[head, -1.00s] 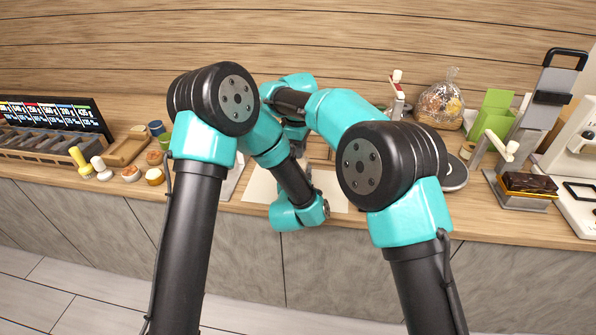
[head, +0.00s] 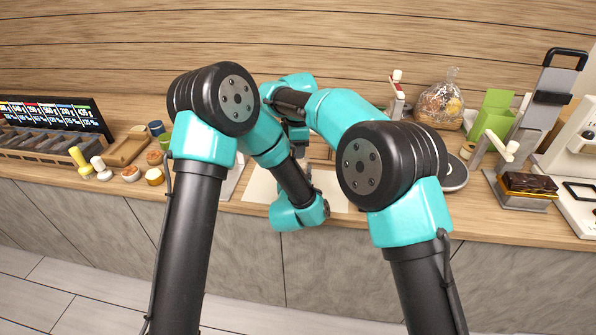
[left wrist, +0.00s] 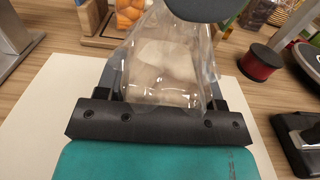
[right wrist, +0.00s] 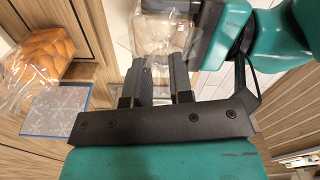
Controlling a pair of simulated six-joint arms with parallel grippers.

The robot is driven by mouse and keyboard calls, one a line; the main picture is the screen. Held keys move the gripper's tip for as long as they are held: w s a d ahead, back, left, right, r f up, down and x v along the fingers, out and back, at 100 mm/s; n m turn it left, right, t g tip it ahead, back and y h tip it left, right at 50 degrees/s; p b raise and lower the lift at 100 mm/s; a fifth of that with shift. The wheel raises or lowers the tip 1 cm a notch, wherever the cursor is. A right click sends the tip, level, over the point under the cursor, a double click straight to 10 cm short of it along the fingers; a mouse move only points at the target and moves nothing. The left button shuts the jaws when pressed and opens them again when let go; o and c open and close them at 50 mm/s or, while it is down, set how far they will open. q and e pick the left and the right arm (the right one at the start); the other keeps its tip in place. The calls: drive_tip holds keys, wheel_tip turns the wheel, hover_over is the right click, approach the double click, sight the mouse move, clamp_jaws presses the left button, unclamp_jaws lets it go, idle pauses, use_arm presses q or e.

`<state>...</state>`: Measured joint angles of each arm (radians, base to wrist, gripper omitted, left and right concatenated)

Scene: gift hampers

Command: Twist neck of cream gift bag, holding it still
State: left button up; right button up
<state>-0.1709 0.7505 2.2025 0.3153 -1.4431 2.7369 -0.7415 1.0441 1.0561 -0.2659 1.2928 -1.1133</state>
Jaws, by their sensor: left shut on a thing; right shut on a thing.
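The cream gift bag shows in the left wrist view (left wrist: 160,65) as a clear film bag with pale cream contents. My left gripper (left wrist: 164,72) has its fingers on either side of the bag's body and is shut on it. My right gripper (right wrist: 159,68) is shut on the bag's neck; in the right wrist view the clear bag (right wrist: 165,32) lies just beyond its fingers. In the head view my right gripper (head: 298,132) shows at the middle, and my arms hide most of the bag. The neck's twist cannot be made out.
A pale mat (head: 262,186) lies under the work area. A clear bag of baked goods (head: 440,104), a green box (head: 491,113) and a chocolate-topped box (head: 527,184) stand at the right. Small jars (head: 130,173) and a wooden tray (head: 127,151) are at the left. A dark red spool (left wrist: 259,64) stands near the mat.

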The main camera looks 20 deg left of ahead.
drive_tip(key=n, duration=0.3)
idle(0.4)
drive_tip(key=o, duration=0.7)
drive_tip(key=shift+r, duration=3.5)
drive_tip(key=shift+r, duration=0.15)
drive_tip(key=shift+r, duration=3.65)
